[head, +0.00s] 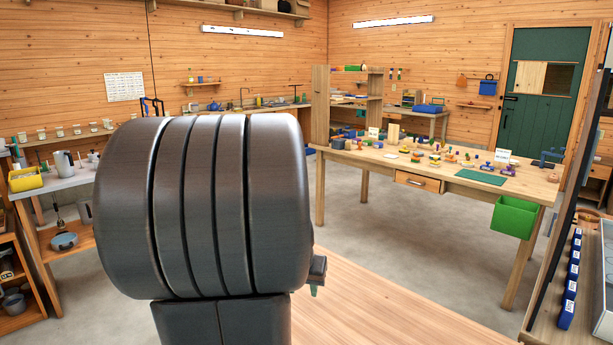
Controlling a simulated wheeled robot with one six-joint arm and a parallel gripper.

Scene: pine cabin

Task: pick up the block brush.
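I cannot make out a block brush for certain. Many small coloured items, some with handles, stand on the long wooden table (390,170) in the right half of the head view, too small to tell apart. My dark arm fills the left middle of the view and hides what is behind it. A small grey part (317,268) with a greenish tip sticks out at the arm's lower right edge; it may belong to my gripper. The fingers cannot be made out, nor whether they hold anything.
A wooden surface (390,315) lies close in front. A green bin (515,216) hangs at the long table's right end, and a green mat (481,177) lies on top. A side bench with a yellow tub (25,180) stands left. Grey floor (400,235) is open between.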

